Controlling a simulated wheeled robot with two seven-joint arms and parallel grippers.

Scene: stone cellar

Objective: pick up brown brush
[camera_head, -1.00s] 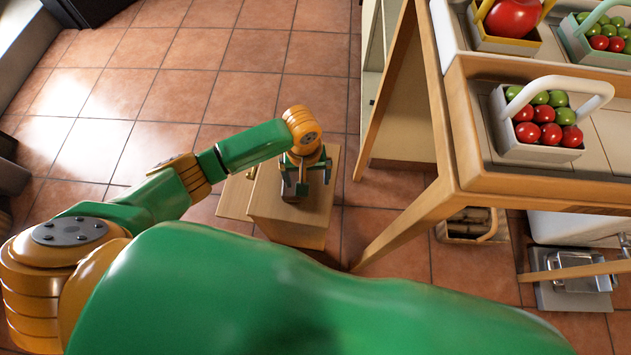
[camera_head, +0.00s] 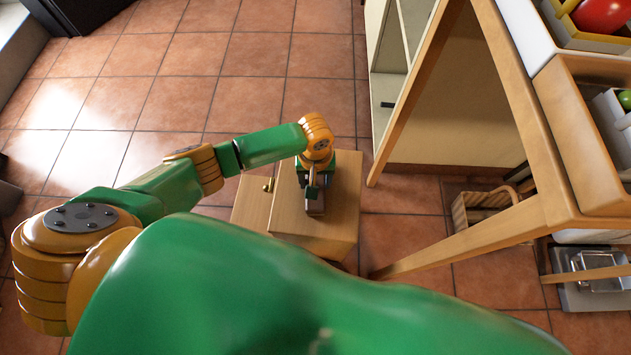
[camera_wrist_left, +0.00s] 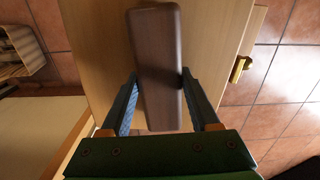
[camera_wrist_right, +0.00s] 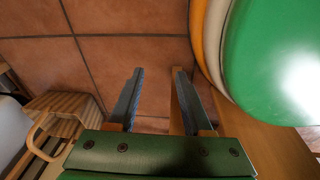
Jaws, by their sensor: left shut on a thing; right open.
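The brown brush (camera_wrist_left: 157,65) is a long block with rounded edges, seen in the left wrist view on the light wooden cabinet top (camera_wrist_left: 95,50). In the head view, part of the brush (camera_head: 315,207) shows below my left wrist, and the rest is hidden by the gripper. My left gripper (camera_wrist_left: 158,78) is shut on the brush, with a finger along each long side. In the head view the left gripper (camera_head: 312,190) is over the cabinet. I cannot tell whether the brush is lifted off the top. My right gripper (camera_wrist_right: 157,72) is open and empty above the floor.
A wooden stand (camera_head: 525,110) with crates of fruit is at the right. The cabinet has a brass knob (camera_head: 268,185). The tiled floor at upper left is clear.

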